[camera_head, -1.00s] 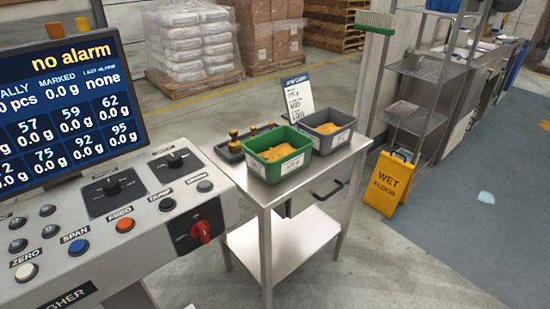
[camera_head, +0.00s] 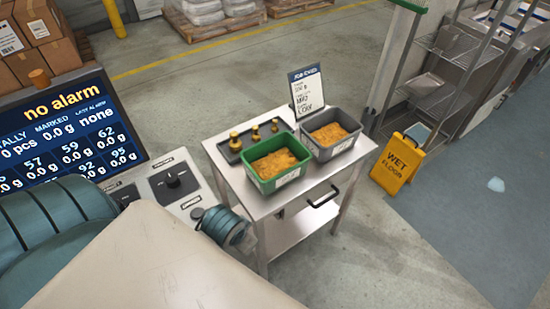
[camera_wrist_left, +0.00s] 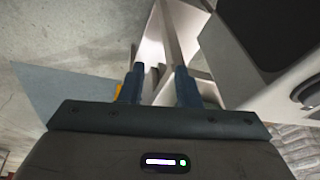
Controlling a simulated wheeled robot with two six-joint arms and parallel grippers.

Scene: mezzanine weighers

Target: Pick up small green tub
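The small green tub (camera_head: 267,187) stands upright on the steel cart in the head view. It has a white label and is filled with orange-yellow pieces. My left gripper (camera_wrist_left: 160,69) shows in the left wrist view with its two blue fingers apart and nothing between them. The fingers point toward the cart's frame and lower shelf. In the head view my left arm covers the lower left, and I cannot make out its gripper there. The tub is apart from my arm. My right gripper is in neither view.
A grey tub (camera_head: 325,156) of similar pieces stands beside the green one. Brass weights (camera_head: 255,133) in a dark tray and a job card (camera_head: 306,91) stand behind. The weigher console (camera_head: 150,192) is left of the cart (camera_head: 228,170). A yellow wet-floor sign (camera_head: 396,165) stands right.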

